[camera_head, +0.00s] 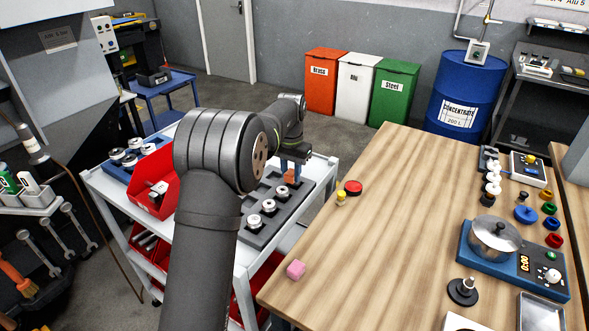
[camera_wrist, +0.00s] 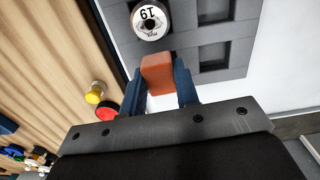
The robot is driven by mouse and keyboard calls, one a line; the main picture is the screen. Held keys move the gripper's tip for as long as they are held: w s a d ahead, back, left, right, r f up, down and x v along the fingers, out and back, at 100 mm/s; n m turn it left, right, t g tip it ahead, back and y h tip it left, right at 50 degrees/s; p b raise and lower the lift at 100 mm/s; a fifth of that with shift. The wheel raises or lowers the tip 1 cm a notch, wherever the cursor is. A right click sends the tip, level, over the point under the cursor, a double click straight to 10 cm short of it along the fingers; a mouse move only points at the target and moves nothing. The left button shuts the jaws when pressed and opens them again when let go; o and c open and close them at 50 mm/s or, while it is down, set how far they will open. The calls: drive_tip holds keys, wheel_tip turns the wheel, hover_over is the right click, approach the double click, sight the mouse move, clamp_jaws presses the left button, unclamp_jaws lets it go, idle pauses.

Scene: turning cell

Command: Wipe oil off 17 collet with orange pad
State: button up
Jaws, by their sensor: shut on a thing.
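My gripper (camera_head: 293,158) is over the far end of a grey tray on the white cart. In the wrist view its blue fingers (camera_wrist: 160,84) are shut on the orange pad (camera_wrist: 158,68). The pad also shows below the gripper in the head view (camera_head: 291,176). A white-topped collet marked 19 (camera_wrist: 151,20) sits in the tray just beyond the pad; whether they touch is unclear. Several collets (camera_head: 268,206) stand in the tray in the head view, their numbers too small to read. I cannot tell which is 17, nor see any oil.
The grey tray (camera_wrist: 210,28) has empty square pockets beside collet 19. A red bin (camera_head: 152,192) and more collets (camera_head: 130,159) share the cart. The wooden table (camera_head: 375,215) adjoins on the right, with a red button (camera_head: 353,187), a yellow-topped item (camera_head: 341,198) and a pink cube (camera_head: 295,269).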

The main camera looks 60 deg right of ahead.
drive_tip(key=shift+d+r, duration=0.1)
drive_tip(key=shift+r, duration=3.95)
